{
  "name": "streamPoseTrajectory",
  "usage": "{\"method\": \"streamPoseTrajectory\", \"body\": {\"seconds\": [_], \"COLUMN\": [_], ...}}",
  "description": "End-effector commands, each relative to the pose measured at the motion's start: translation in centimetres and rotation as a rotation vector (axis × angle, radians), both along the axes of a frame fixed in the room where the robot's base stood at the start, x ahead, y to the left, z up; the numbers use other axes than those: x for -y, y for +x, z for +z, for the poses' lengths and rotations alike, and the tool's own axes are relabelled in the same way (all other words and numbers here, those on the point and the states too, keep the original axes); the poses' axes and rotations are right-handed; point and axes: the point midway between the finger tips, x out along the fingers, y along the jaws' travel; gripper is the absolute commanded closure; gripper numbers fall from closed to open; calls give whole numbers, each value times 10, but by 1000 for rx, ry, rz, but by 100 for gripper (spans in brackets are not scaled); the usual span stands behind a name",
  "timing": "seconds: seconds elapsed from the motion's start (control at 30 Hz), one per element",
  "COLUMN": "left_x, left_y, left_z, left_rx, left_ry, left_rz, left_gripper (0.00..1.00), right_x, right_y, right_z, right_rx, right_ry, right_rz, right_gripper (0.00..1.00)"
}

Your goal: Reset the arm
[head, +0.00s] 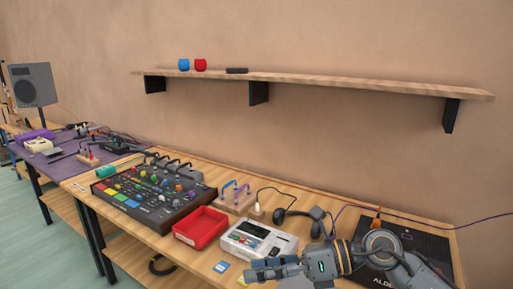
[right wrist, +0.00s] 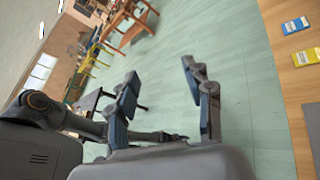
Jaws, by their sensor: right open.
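My right arm comes in from the lower right in the head view. Its gripper (head: 272,268) is at the front edge of the workbench, just in front of the white device (head: 258,240). In the right wrist view the two fingers of the right gripper (right wrist: 160,76) stand apart with only the floor visible between them. Nothing is held. My left gripper does not show in the head view.
The workbench carries a red tray (head: 201,228), a black mixer (head: 152,195), headphones (head: 299,220) and a black case (head: 425,250). Blue (right wrist: 295,25) and yellow (right wrist: 306,57) cards lie near the bench edge. A wall shelf (head: 330,82) holds blue (head: 184,64) and red (head: 200,64) cups.

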Motion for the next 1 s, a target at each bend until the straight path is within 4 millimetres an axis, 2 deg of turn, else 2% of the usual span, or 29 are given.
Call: {"method": "streamPoseTrajectory", "body": {"seconds": [0.03, 0.07, 0.17, 0.23, 0.3, 0.37, 0.43, 0.47, 0.57, 0.67, 0.77, 0.8, 0.9, 1.0], "left_x": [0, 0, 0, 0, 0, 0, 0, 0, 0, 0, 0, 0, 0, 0], "left_y": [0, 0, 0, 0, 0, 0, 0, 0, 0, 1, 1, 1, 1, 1], "left_z": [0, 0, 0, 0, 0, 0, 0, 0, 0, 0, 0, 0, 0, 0], "left_rx": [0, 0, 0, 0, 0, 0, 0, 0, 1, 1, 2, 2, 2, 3], "left_ry": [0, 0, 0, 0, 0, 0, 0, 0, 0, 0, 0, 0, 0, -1], "left_rz": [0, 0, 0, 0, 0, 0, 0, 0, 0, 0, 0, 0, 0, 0], "left_gripper": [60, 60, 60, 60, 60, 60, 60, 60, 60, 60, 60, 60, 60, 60], "right_x": [-13, -18, -20, -10, 8, 27, 53, 65, 104, 141, 170, 178, 192, 197], "right_y": [-6, -6, -2, 7, 17, 28, 39, 42, 48, 39, 11, -5, -50, -95], "right_z": [13, 23, 52, 66, 71, 68, 55, 47, 5, -51, -115, -139, -192, -228], "right_rx": [-60, -95, -239, -353, -480, -596, -738, -800, -1015, -1235, -1458, -1545, -1732, -1876], "right_ry": [139, 222, 491, 668, 835, 968, 1111, 1167, 1336, 1467, 1559, 1581, 1603, 1588], "right_rz": [-36, -65, -179, -274, -382, -483, -614, -672, -884, -1119, -1375, -1479, -1723, -1927], "right_gripper": [49, 49, 49, 49, 49, 49, 49, 49, 49, 49, 49, 49, 49, 49]}}
